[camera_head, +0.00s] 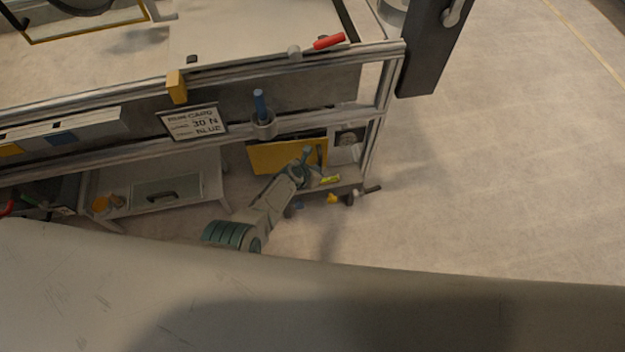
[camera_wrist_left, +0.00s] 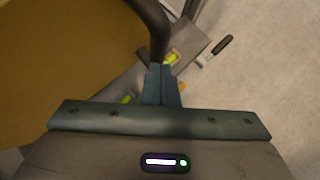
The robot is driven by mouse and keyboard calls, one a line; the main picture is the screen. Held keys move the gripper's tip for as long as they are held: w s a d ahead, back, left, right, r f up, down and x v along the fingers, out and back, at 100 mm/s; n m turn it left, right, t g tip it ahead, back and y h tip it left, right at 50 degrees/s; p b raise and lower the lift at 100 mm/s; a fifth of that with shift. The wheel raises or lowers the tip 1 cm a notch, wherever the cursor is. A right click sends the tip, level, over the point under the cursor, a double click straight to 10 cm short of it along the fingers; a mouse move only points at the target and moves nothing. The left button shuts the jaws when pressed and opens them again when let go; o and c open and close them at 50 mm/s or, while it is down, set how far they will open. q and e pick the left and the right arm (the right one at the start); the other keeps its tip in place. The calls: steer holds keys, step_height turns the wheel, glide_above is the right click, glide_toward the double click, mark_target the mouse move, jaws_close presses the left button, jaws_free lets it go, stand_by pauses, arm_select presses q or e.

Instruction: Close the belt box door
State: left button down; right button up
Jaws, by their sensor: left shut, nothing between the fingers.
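The yellow door panel (camera_head: 270,158) of the belt box is under the bench frame. To its right, a grey opening with a round part (camera_head: 347,143) is uncovered. My left gripper (camera_head: 316,167) is at the panel's right edge, shut and empty. In the left wrist view, its fingertips (camera_wrist_left: 162,80) are together, and the yellow panel (camera_wrist_left: 60,60) fills the upper left. A dark curved bar (camera_wrist_left: 157,25) reaches down to the fingertips; I cannot tell whether they touch it. My right gripper is not in view.
A low shelf (camera_wrist_left: 190,48) below the door holds small yellow-green items and a dark-handled tool (camera_wrist_left: 217,50). Above are a sign (camera_head: 194,122), a blue-handled tool (camera_head: 260,104) in a holder and a red-handled tool (camera_head: 328,42). The floor at right is clear.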

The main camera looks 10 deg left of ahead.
arm_select(q)
steer(key=w, duration=0.2)
steer(key=shift+w+r+b, duration=0.25)
steer(key=shift+w+b, duration=0.1)
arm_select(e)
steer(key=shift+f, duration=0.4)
